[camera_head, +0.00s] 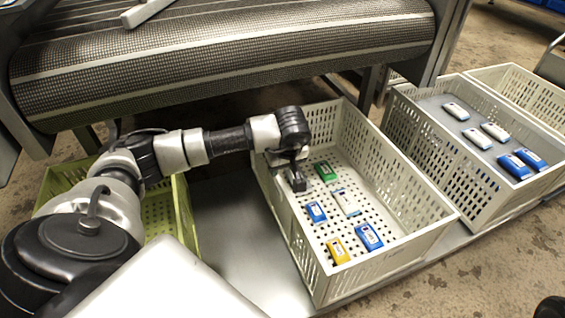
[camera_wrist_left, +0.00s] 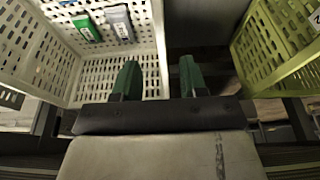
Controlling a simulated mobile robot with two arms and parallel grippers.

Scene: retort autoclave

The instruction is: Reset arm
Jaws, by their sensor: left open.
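My left arm comes in from the left in the head view. Its gripper (camera_head: 296,183) hangs at the left wall of a white perforated crate (camera_head: 433,222), close to the rim. In the left wrist view the two fingers of the left gripper (camera_wrist_left: 158,82) stand apart with nothing between them. The same white crate (camera_wrist_left: 118,72) lies ahead and to the left there. Whether the fingers touch its wall is not clear. My right gripper is not in view.
The crate holds a green pack (camera_head: 325,171), a yellow pack (camera_head: 338,250) and several blue or white ones. A green crate (camera_head: 184,212) stands left, another white crate (camera_head: 478,212) with packs right. A mesh conveyor (camera_head: 230,65) runs behind. Bare metal (camera_head: 235,240) separates the crates.

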